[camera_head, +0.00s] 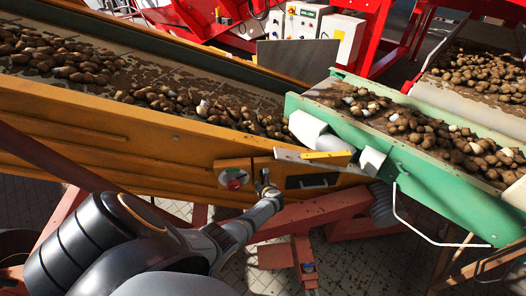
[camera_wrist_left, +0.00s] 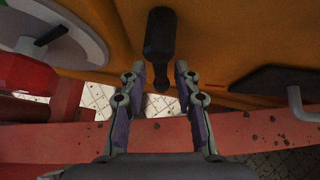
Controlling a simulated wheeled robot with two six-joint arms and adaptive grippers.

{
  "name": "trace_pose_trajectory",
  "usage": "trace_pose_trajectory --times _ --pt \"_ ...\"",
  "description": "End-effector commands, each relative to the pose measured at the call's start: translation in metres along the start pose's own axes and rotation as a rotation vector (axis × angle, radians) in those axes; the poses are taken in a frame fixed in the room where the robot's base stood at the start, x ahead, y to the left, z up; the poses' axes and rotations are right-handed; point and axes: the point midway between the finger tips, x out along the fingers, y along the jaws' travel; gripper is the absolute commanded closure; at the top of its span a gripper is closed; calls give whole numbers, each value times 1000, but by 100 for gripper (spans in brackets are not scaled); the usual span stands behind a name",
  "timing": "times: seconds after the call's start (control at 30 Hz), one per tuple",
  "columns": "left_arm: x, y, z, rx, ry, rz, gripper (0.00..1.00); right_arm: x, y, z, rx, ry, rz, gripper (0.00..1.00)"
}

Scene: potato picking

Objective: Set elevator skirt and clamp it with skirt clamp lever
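A dark lever (camera_wrist_left: 160,40), which looks like the skirt clamp lever, hangs from the orange side wall in the left wrist view. My left gripper (camera_wrist_left: 159,75) is open, with one finger on each side of the lever's lower end. I cannot tell whether either finger touches it. In the head view my left gripper (camera_head: 265,187) is small and close against the orange wall, and it partly hides the lever. A pale strip with a yellow edge (camera_head: 312,156) sits above it; I cannot tell whether this is the skirt. My right gripper is not in view.
A round red, white and green dial (camera_head: 233,179) is left of the lever. A dark plate with a pale handle (camera_head: 312,182) is to the right. The orange conveyor (camera_head: 110,140) and green conveyor (camera_head: 430,190) carry potatoes. A red beam (camera_wrist_left: 250,130) runs below the gripper.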

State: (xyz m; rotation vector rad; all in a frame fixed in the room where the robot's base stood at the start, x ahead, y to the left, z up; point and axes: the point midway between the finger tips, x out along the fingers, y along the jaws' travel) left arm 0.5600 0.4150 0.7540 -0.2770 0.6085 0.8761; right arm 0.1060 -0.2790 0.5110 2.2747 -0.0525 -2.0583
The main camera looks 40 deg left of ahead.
Motion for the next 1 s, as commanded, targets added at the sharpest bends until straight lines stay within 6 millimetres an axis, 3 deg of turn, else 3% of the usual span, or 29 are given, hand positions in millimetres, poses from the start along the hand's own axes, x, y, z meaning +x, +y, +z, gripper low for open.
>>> trace_pose_trajectory --times 0.27,0.43,0.8,1.0 --pt "-1 0 -2 -1 3 -1 65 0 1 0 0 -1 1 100" --pt "-12 -1 -2 -1 0 -2 65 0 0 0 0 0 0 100" --pt "-85 0 -3 -3 4 -3 65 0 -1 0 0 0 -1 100" --pt "-114 0 -2 -2 3 -2 65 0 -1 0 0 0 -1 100"
